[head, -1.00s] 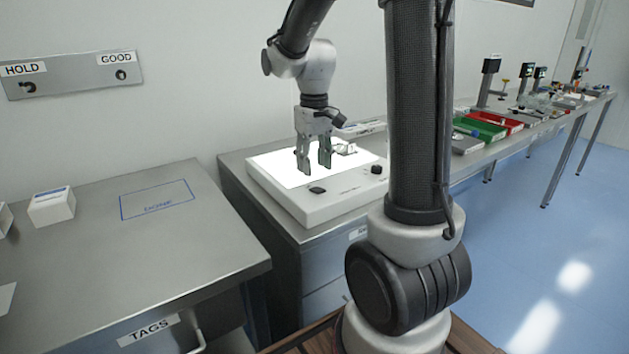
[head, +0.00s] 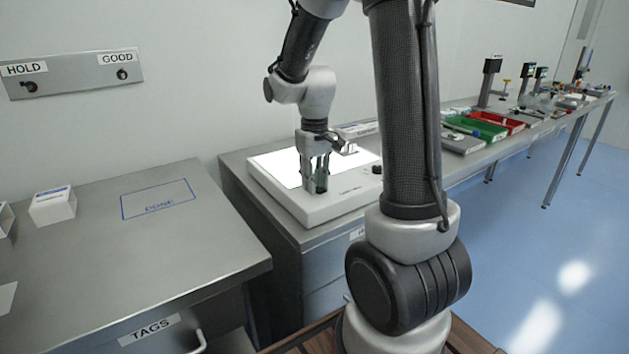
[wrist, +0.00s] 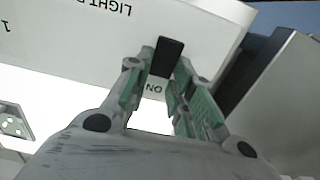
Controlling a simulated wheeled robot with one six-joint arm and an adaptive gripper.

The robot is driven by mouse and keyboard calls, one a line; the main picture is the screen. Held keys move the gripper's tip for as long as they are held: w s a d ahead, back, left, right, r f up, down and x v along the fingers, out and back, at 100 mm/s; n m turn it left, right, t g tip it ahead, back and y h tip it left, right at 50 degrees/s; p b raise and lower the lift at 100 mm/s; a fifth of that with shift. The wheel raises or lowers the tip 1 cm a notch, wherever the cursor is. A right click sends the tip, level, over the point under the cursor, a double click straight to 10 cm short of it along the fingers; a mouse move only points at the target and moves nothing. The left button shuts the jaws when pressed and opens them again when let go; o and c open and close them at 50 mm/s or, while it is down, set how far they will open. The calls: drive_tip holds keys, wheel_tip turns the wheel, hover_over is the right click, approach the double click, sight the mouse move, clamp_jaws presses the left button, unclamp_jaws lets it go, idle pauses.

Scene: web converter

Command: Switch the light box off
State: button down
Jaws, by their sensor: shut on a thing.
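The light box (head: 345,204) is a white, low box on the metal bench, and its top panel (head: 280,167) glows bright white. In the wrist view its front strip (wrist: 75,35) carries upside-down "LIGHT" lettering, and the lit panel (wrist: 60,110) shows below. My gripper (head: 316,188) is down at the front left of the box. In the wrist view my gripper (wrist: 168,75) has its fingers on either side of the switch, shut on it. In the head view the fingers hide the switch.
A dark knob (head: 377,170) stands at the box's front right. A small part (wrist: 14,122) lies on the lit panel. A grey bench (head: 190,235) with a marked blue rectangle is at the left. Green and red trays (head: 478,128) stand farther right.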

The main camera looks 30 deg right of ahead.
sight(322, 190)
drive_tip(key=shift+s+r+t, duration=0.1)
drive_tip(key=shift+s+t, duration=0.05)
drive_tip(key=shift+t, duration=0.5)
drive_tip(key=shift+s+r+t, duration=0.1)
drive_tip(key=shift+s+t, duration=0.05)
drive_tip(key=shift+t, duration=0.5)
drive_tip(key=c, duration=1.2)
unclamp_jaws()
drive_tip(key=shift+c, duration=0.2)
drive_tip(key=v, duration=1.2)
